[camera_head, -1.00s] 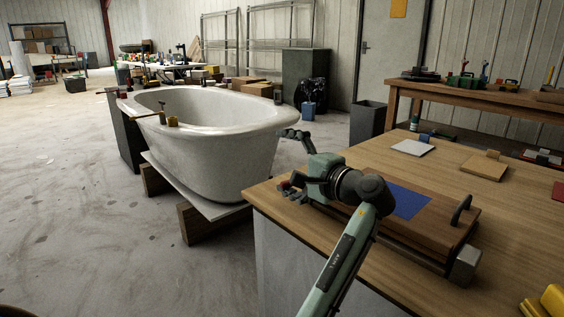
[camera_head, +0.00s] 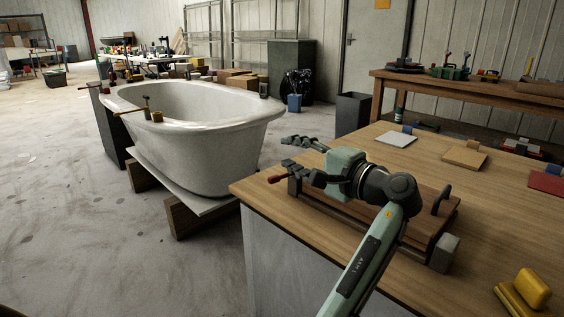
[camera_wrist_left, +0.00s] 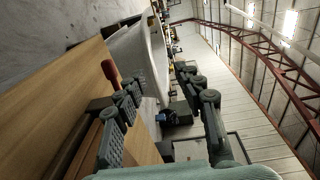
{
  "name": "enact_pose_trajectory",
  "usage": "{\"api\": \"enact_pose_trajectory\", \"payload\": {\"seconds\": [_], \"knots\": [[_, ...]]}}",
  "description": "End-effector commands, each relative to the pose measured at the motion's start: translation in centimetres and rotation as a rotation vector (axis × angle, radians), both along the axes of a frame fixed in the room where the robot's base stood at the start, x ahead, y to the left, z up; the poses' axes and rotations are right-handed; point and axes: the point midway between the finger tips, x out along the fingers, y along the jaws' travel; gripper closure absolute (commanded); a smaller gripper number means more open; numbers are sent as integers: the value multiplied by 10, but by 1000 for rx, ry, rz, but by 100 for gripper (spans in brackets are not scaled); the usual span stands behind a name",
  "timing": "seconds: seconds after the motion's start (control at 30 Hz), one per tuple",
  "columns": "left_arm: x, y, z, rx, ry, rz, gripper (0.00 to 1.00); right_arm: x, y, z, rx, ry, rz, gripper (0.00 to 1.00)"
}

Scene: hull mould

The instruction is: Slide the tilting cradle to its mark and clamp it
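The cradle appears to be the low brown wooden assembly (camera_head: 420,226) on the near workbench, with a dark upright handle (camera_head: 441,200) and a grey block (camera_head: 443,253) at its right end. My left arm covers its middle. A red-tipped lever (camera_head: 277,179) sticks out at its left end. It also shows in the left wrist view (camera_wrist_left: 110,71), beside one finger. My left gripper (camera_head: 298,157) is open and empty above that left end, its fingers apart and pointing left. Both fingers show in the left wrist view (camera_wrist_left: 166,92). I cannot tell if a finger touches the lever. My right gripper is out of view.
The workbench (camera_head: 330,240) also carries a white plate (camera_head: 395,139), a tan plate (camera_head: 462,157), a red plate (camera_head: 546,183) and a yellow block (camera_head: 531,288). A white tub-shaped hull (camera_head: 215,159) stands on timber left of the bench. Concrete floor is clear at left.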

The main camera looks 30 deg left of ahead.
Motion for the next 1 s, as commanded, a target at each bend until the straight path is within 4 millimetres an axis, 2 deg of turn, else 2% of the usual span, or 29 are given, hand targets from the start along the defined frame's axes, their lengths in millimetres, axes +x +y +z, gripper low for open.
{"api": "enact_pose_trajectory", "payload": {"seconds": [0.33,1.0], "knots": [[-5,-18,-9,-5,16,7,66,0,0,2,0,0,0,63],[-5,-19,-11,-5,18,9,67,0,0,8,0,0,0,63]]}}
